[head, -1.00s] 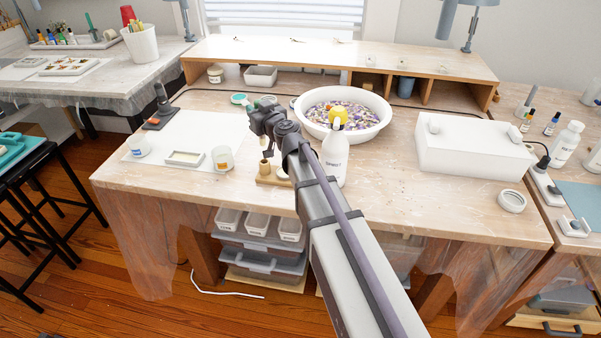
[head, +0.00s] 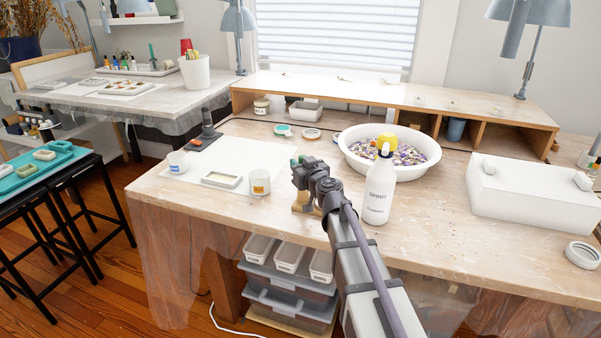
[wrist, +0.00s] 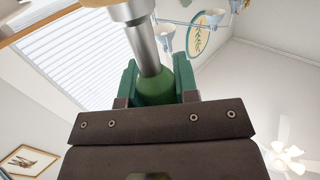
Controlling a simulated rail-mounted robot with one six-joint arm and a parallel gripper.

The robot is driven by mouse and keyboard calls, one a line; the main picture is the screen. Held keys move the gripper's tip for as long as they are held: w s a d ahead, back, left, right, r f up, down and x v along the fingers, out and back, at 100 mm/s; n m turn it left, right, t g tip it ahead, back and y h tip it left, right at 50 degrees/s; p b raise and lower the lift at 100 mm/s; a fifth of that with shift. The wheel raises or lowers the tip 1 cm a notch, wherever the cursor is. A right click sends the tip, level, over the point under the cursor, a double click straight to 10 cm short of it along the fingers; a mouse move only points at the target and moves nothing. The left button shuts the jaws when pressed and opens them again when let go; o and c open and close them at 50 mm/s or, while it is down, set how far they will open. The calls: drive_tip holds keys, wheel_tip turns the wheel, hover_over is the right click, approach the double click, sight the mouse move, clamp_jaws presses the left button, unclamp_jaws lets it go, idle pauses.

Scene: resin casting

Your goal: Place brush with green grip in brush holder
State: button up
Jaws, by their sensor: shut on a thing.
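My gripper (head: 303,172) is above the front middle of the workbench. In the wrist view my gripper (wrist: 158,90) has its green fingers closed on the green grip of a brush (wrist: 153,87). The brush's metal ferrule runs up from the grip to a pale tip at the top edge of that view. In the head view the brush is mostly hidden, with only a green spot at the gripper.
Left of my gripper are a labelled cup (head: 260,183), a shallow tray (head: 221,180) and another cup (head: 178,163) on a white sheet. A white box (head: 530,200) stands at right.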

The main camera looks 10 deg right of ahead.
drive_tip(key=shift+f+b, duration=0.2)
drive_tip(key=shift+b, duration=0.15)
drive_tip(key=o, duration=0.9)
drive_tip(key=shift+o, duration=0.2)
drive_tip(key=shift+r, duration=0.15)
drive_tip(key=f+p+v, duration=0.1)
drive_tip(key=v, duration=1.1)
drive_tip(key=s+a+f+n+g+y, duration=0.2)
drive_tip(key=s+a+f+g, duration=0.6)
drive_tip(key=s+f+g, duration=0.2)
drive_tip(key=s+d+f+m+g+h, duration=0.5)
drive_tip(key=s+d+g+h, duration=0.15)
drive_tip(key=s, duration=0.35)
wheel_tip(320, 180, up, 21)
drive_tip(key=p, duration=2.1)
drive_tip(key=shift+a, duration=0.35)
